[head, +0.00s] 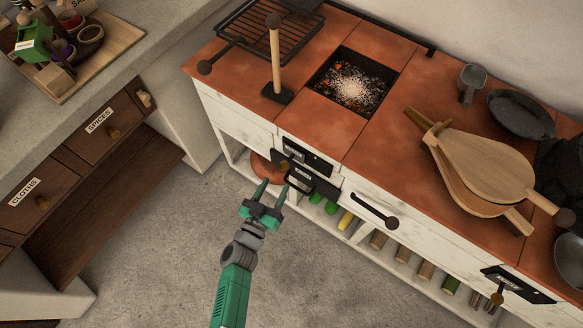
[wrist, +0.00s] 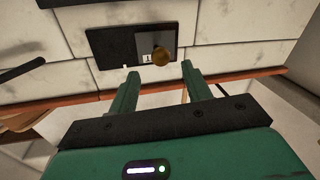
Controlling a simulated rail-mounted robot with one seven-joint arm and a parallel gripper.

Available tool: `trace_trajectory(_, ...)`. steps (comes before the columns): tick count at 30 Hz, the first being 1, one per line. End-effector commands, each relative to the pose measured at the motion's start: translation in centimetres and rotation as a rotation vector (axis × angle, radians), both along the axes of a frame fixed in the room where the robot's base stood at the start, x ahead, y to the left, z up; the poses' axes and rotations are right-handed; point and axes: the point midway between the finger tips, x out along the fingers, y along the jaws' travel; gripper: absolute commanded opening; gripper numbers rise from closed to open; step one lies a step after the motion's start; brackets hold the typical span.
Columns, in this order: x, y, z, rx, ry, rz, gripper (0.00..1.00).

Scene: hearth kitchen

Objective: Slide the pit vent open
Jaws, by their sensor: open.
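The pit vent is a black plate (head: 318,187) on the white front of the hearth, below the fire pit (head: 352,85). In the wrist view, the vent plate (wrist: 108,47) has a slider with a small pale label and a round brass knob (wrist: 161,57). The knob also shows in the head view (head: 285,165), near the plate's left end. My gripper (head: 273,187) is open and empty, just in front of the vent. In the wrist view, its two fingertips (wrist: 164,76) point at the knob, which appears just beyond the gap between them. The label is too small to read.
A black bar handle (head: 375,210) sits right of the vent. A second black vent plate (head: 515,285) is farther right. Bottles and rolls (head: 400,255) lie on the shelf below. Bellows (head: 480,170) rest on the worktop. The floor (head: 150,260) left of my arm is clear.

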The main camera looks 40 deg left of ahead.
Motion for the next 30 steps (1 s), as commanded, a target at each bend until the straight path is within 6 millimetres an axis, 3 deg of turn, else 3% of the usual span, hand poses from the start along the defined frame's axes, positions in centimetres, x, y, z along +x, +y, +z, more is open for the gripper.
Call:
trace_trajectory(4,1.2,0.4,0.1,0.003,-0.003,0.0,0.49)
trace_trajectory(15,7.0,2.5,0.1,0.003,-0.003,0.002,0.49)
trace_trajectory(25,7.5,2.7,0.4,0.003,-0.002,0.002,0.49)
trace_trajectory(30,7.5,2.7,0.4,0.003,-0.002,0.002,0.15)
